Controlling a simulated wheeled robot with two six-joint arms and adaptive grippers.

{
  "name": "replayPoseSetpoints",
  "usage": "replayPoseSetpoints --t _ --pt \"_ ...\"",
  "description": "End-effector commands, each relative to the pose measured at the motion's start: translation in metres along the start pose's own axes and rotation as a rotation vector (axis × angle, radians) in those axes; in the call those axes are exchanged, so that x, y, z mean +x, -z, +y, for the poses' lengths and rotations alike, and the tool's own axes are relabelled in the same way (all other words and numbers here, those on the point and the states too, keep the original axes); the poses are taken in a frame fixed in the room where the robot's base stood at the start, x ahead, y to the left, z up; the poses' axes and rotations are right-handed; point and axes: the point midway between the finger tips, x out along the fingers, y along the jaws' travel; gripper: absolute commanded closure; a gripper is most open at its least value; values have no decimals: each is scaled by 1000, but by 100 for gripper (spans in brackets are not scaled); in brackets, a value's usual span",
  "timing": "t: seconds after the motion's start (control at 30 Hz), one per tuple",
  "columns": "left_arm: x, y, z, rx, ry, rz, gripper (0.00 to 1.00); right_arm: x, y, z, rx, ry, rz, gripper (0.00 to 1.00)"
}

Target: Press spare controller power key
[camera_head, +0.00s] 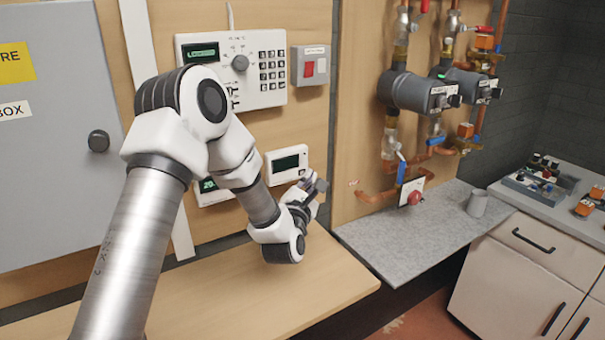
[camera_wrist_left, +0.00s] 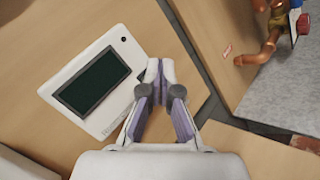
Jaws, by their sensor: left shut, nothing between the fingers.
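A small white controller (camera_head: 287,164) with a dark, blank screen is mounted on the wooden wall panel. It also shows large and tilted in the left wrist view (camera_wrist_left: 92,85), with a small round mark near its upper right corner. A second white controller (camera_head: 208,188) with a lit green display sits lower left, mostly hidden behind my left arm. My left gripper (camera_head: 318,186) is shut and empty, just right of and below the blank controller. In the wrist view its fingertips (camera_wrist_left: 160,66) are together beside the controller's right edge; I cannot tell whether they touch it.
A grey cabinet (camera_head: 55,130) stands left. Pumps and copper pipes (camera_head: 412,92) are right, above a grey shelf (camera_head: 400,232). The wooden ledge (camera_head: 250,295) is clear.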

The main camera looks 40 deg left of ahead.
Motion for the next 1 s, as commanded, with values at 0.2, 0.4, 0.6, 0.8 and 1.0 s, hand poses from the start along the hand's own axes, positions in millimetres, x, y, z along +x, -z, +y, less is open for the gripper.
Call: replayPoseSetpoints --t 0.2,0.4,0.6,0.8,1.0 --pt "4 4 3 0 1 0 100 5 0 0 0 0 0 12" --pt "4 3 3 0 1 0 100 5 0 0 0 0 0 12" --pt "5 4 4 -1 0 0 100 6 0 0 0 0 0 12" --pt "7 5 5 -1 -1 0 100 7 0 0 0 0 0 12" --pt "8 7 6 -1 -1 0 100 8 0 0 0 0 0 12"
